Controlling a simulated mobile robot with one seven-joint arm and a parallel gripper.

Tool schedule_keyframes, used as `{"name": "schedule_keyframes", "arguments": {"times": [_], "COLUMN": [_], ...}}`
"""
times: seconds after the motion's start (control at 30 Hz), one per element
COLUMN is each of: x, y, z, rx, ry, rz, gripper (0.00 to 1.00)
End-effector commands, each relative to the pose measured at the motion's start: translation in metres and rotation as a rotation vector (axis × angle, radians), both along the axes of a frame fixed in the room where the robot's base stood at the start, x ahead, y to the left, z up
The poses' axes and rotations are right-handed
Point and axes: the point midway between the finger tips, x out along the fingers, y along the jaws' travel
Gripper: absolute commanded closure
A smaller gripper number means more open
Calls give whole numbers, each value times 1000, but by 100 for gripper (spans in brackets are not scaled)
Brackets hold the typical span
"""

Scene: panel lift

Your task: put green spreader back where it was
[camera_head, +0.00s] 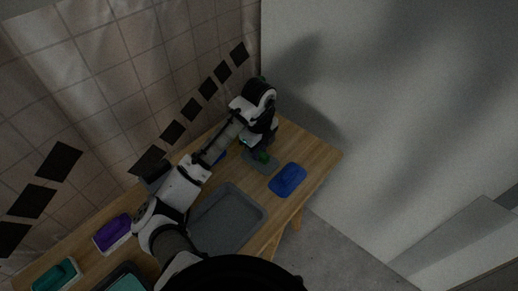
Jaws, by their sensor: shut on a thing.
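The green spreader (263,157) shows only as a small green patch at the end of my arm, over the right part of the wooden table. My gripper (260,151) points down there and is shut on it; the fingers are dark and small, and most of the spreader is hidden. A flat grey piece (265,166) lies just under and beside the green patch. I cannot tell whether the spreader touches it or is part of it.
A blue tray (287,180) lies right of the gripper, near the table's edge. A large grey tray (232,216) is in the middle. A purple block (112,231) and a teal block (56,275) are at left. A tiled wall runs behind the table (315,152).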

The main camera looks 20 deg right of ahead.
Motion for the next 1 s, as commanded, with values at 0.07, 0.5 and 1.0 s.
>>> {"name": "schedule_keyframes", "arguments": {"times": [0.07,0.5,1.0], "x": [0,0,1], "y": [0,0,1], "z": [-1,2,86], "rx": [1,1,4], "ry": [1,0,-4], "rz": [0,0,0], "gripper": [72,57,57]}}
